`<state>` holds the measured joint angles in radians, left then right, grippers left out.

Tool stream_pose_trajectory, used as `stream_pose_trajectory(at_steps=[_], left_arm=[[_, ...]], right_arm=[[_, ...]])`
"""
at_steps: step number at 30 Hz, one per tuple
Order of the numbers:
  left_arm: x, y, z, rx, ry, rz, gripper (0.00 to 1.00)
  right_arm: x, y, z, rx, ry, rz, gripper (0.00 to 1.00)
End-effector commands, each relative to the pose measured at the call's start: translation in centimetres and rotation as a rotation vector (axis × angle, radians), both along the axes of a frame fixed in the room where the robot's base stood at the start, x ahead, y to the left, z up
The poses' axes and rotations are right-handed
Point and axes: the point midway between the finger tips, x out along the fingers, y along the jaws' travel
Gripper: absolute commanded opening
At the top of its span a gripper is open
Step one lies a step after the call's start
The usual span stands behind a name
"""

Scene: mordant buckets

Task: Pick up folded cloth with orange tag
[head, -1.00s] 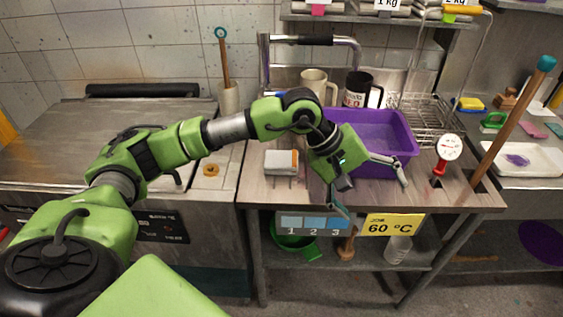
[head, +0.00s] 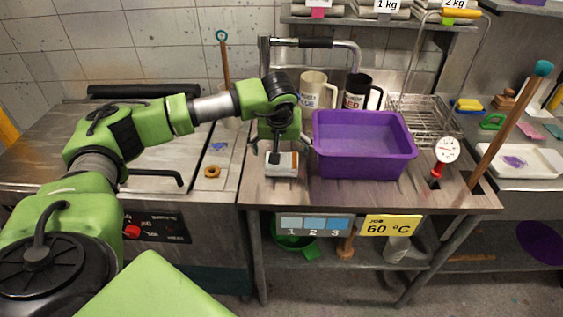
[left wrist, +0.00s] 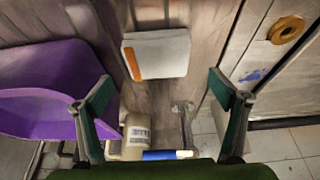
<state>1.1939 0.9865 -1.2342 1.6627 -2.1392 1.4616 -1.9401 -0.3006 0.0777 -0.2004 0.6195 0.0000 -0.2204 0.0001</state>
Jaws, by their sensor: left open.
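The folded cloth (head: 284,170) is a pale grey-white bundle with an orange tag at one end. It lies on the wooden counter left of the purple tub. My left gripper (head: 279,148) is over the cloth in the head view and partly hides it. In the left wrist view the cloth (left wrist: 162,52) lies flat beyond the gap between the fingers, its orange tag (left wrist: 133,63) on the left. The left gripper (left wrist: 160,90) is open and empty, its fingers wide apart. My right gripper is not in view.
The purple tub (head: 363,172) stands close to the right of the cloth. A cream mug (head: 316,90) and a black mug (head: 358,92) stand behind, near a wire rack (head: 428,117). A dial thermometer (head: 446,150) is farther right. An orange-brown ring (head: 212,172) lies to the left.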

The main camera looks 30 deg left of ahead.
Motion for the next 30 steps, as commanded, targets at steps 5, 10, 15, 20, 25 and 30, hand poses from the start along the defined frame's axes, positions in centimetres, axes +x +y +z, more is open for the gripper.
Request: stream_pose_trajectory(at_steps=[5,10,15,20,25,30], left_arm=[[0.3,0.1,-1.6,0.0,0.005,0.0,0.89],[1.0,0.4,-4.1,0.0,0.004,0.001,0.89],[1.4,0.6,-5.1,-0.002,0.001,-0.001,0.89],[1.4,0.6,-5.2,-0.001,0.001,-0.001,0.89],[1.4,0.6,-5.1,-0.001,0.0,0.0,0.5],[1.4,0.6,-5.1,-0.001,0.0,0.0,0.47]], right_arm=[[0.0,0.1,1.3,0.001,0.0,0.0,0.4],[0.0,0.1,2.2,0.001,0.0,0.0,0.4],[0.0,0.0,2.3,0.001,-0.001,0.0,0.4],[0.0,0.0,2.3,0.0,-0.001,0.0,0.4],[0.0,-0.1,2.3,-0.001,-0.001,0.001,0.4],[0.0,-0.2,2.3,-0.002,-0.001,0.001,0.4]])
